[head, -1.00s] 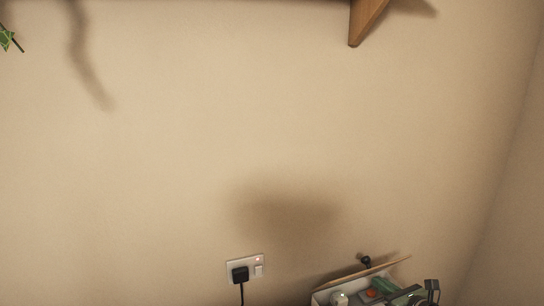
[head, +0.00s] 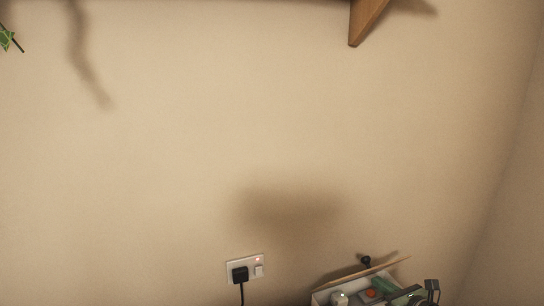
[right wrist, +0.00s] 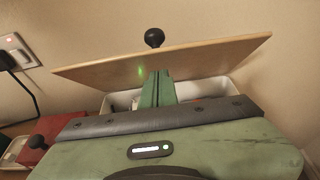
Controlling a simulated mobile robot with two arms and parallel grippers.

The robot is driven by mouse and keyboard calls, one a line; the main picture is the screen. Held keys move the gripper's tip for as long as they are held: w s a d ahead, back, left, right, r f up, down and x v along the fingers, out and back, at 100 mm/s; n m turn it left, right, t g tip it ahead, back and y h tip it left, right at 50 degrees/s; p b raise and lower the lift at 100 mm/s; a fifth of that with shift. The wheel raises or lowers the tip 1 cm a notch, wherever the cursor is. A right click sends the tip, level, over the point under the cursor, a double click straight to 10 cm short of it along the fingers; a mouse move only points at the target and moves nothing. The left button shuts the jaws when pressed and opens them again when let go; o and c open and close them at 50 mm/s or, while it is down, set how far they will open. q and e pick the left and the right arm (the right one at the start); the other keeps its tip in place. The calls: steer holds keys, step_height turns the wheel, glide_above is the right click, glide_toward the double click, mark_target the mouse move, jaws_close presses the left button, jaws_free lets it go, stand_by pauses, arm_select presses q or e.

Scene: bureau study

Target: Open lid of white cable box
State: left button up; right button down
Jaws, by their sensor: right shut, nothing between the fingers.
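The white cable box (head: 321,298) is at the bottom right of the head view, cut off by the frame edge. Its wooden lid (head: 346,279) is tilted up, with a black knob (head: 366,261) on its far side. In the right wrist view the lid (right wrist: 215,57) shows its underside above the open white box (right wrist: 118,103), and the knob (right wrist: 154,38) rises behind its top edge. My right gripper (right wrist: 158,74) is shut and empty, its green fingers in front of the lid's underside; I cannot tell whether they touch it. My left gripper is not in view.
A wall socket (head: 246,267) with a black plug and cable is left of the box. A red object (right wrist: 40,148) lies at the left in the right wrist view. A wooden bracket (head: 368,20) is high on the wall. The wall behind the lid is close.

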steer(key=shift+w+a+b, duration=0.2)
steer(key=shift+w+a, duration=0.1)
steer(key=shift+w, duration=0.5)
steer(key=shift+w+a+b, duration=0.25)
steer(key=shift+w, duration=0.55)
steer(key=shift+w+a+b, duration=0.2)
steer(key=shift+w+a, duration=0.1)
steer(key=shift+w, duration=0.5)
steer(key=shift+w+a+b, duration=0.3)
steer(key=shift+w+b, duration=0.15)
steer(key=shift+w, duration=0.4)
steer(key=shift+w+a+b, duration=0.25)
steer(key=shift+w+b, duration=0.15)
steer(key=shift+w, duration=0.4)
steer(key=shift+s+p, duration=0.1)
steer(key=shift+p, duration=0.25)
steer(key=s+d+p, duration=0.3)
steer(key=s+p, duration=0.2)
steer(key=s, duration=0.3)
steer(key=shift+s, duration=0.2)
steer(key=shift+f, duration=0.1)
